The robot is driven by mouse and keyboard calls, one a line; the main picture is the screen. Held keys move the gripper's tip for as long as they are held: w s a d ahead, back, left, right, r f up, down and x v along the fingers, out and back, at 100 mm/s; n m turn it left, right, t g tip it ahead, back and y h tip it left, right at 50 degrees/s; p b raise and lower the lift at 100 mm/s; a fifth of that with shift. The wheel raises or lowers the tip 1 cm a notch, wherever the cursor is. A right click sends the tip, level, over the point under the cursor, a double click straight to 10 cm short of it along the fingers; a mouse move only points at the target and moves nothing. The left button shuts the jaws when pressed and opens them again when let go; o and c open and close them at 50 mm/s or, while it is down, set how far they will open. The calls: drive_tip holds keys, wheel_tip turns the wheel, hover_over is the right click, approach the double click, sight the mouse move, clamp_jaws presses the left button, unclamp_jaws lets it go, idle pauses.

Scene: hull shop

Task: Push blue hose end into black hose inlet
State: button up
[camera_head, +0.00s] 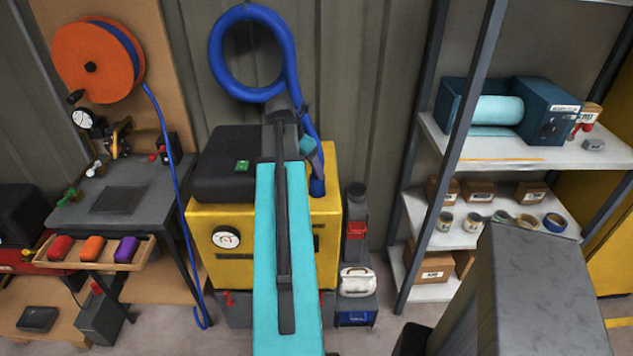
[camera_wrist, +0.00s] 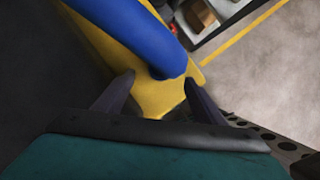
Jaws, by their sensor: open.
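The thick blue hose (camera_head: 289,55) loops in a coil against the wall and runs down behind my arm. A blue end piece (camera_head: 318,187) shows at the top right of the yellow machine (camera_head: 325,215). In the wrist view the blue hose (camera_wrist: 135,28) comes from the upper left, and its rounded end lies near the fingertips. My gripper (camera_wrist: 158,80) is open, with a dark finger on each side of that end. Whether either finger touches the hose, I cannot tell. I cannot make out the black inlet clearly; the dark area under the hose end hides any seating.
A black box (camera_head: 225,165) and a gauge (camera_head: 226,238) are on the machine's left. A workbench (camera_head: 90,205) with an orange reel (camera_head: 98,60) stands left. Metal shelving (camera_head: 490,150) stands right. A grey bottle (camera_head: 356,210) stands close to the machine's right side.

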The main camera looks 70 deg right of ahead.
sight(313, 177)
drive_tip(key=shift+p+x, duration=0.35)
drive_tip(key=shift+x, duration=1.8)
drive_tip(key=shift+f, duration=0.1)
drive_tip(key=shift+p+x, duration=1.1)
drive_tip(key=shift+x, duration=1.4)
drive_tip(key=c, duration=1)
drive_tip(key=shift+c, duration=0.6)
